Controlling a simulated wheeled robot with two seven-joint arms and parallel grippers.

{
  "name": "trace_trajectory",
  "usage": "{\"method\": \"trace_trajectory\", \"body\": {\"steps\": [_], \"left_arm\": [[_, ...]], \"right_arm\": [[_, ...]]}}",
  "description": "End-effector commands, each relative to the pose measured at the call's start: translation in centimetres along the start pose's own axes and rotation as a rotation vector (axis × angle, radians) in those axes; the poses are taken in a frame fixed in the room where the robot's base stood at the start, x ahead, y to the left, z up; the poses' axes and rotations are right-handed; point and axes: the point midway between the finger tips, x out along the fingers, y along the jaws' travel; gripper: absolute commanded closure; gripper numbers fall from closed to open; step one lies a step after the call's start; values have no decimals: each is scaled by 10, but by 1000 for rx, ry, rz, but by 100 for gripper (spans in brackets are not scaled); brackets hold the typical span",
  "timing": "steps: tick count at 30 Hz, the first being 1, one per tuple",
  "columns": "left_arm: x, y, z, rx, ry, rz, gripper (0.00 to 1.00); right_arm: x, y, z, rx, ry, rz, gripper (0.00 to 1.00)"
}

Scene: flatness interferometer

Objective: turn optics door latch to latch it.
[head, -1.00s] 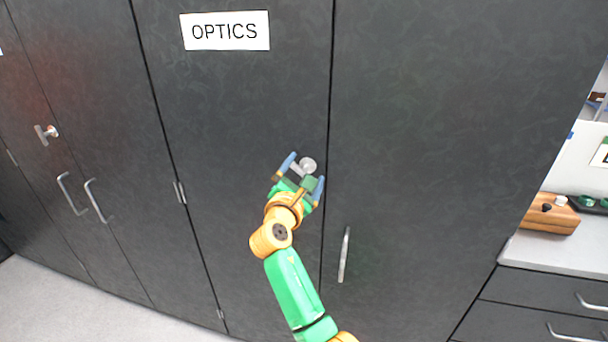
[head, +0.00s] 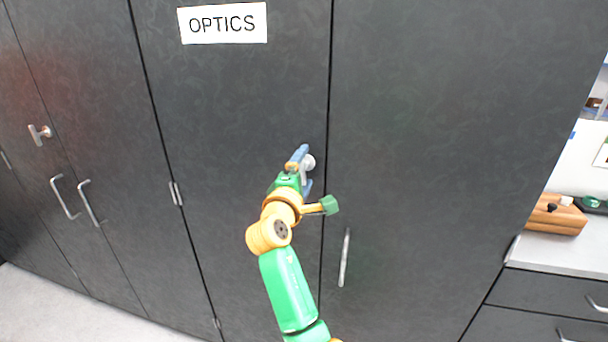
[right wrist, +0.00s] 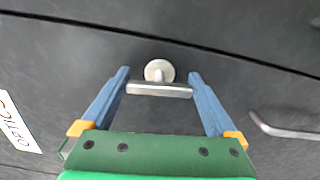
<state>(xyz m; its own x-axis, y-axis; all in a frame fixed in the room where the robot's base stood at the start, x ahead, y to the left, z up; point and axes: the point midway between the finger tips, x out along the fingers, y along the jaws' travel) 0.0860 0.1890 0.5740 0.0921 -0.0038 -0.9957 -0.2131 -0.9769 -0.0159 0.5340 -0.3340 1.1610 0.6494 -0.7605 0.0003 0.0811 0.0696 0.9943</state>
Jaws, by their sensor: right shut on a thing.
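The optics door latch (head: 309,162) is a pale metal turn handle, a round knob with a short crossbar, on the dark door near its right seam. In the right wrist view, the latch crossbar (right wrist: 160,89) lies roughly parallel to the door seam, with the round base just behind it. My right gripper (head: 305,169) is shut on the latch, its blue fingers at the two ends of the crossbar, as the right wrist view (right wrist: 160,76) also shows. The optics door (head: 240,110) is flush with its neighbours and bears a white OPTICS label (head: 222,23). My left gripper is out of view.
A vertical bar handle (head: 344,258) is on the door to the right of the seam. Another latch (head: 40,134) and two bar handles (head: 65,197) are on doors at the left. A counter (head: 560,253) with a wooden box (head: 552,217) stands at the right.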

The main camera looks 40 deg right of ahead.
Motion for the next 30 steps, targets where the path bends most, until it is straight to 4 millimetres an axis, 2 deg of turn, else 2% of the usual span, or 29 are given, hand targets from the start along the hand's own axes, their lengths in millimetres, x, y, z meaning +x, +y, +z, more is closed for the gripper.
{"method": "trace_trajectory", "body": {"steps": [9,22,23,30], "left_arm": [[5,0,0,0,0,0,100],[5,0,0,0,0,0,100],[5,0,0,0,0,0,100],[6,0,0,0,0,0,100]], "right_arm": [[0,-1,0,71,0,-2,62],[0,-1,0,77,0,-1,62],[0,-1,0,77,0,-1,1],[-1,-1,0,76,0,0,0]]}}
